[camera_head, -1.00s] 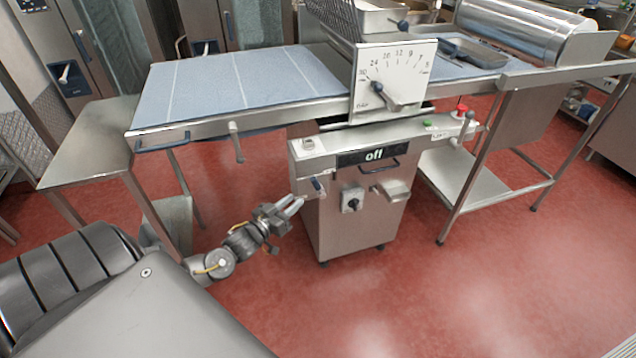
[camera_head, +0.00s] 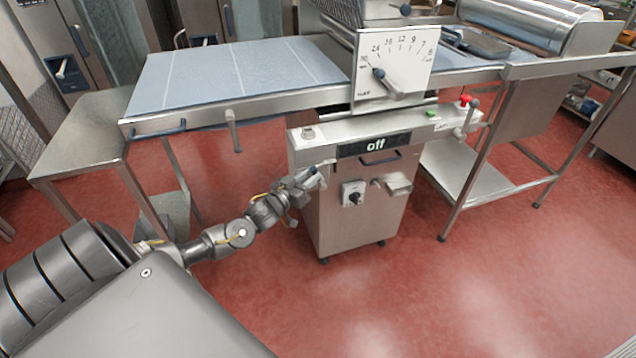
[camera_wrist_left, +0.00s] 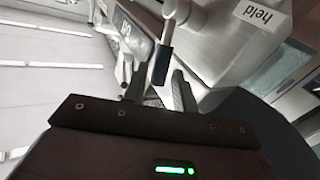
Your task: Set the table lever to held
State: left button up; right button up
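The table lever (camera_wrist_left: 163,62) has a dark handle on a pale metal pivot in the left wrist view. A white label reading "held" (camera_wrist_left: 262,17) shows upside down on the machine body beside it. My left gripper (camera_wrist_left: 156,76) is open, with one finger on each side of the handle's end; I cannot tell whether either touches it. In the head view my left gripper (camera_head: 317,178) is at the front left of the machine cabinet (camera_head: 350,218) and hides most of the lever. My right gripper is not in view.
A panel reading "off" (camera_head: 375,145) is above the cabinet front, with a rotary switch (camera_head: 353,193) below. A numbered dial plate (camera_head: 394,68) stands above. The blue conveyor table (camera_head: 235,75) extends left. The red floor (camera_head: 450,300) in front is clear.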

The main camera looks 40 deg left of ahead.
pick_arm(q)
jog(key=shift+w+f+b, duration=0.15)
jog(key=shift+w+b, duration=0.45)
jog(key=shift+w, duration=0.55)
jog(key=shift+w+d+r, duration=0.1)
jog(key=shift+w+r, duration=0.1)
jog(key=shift+p, duration=0.3)
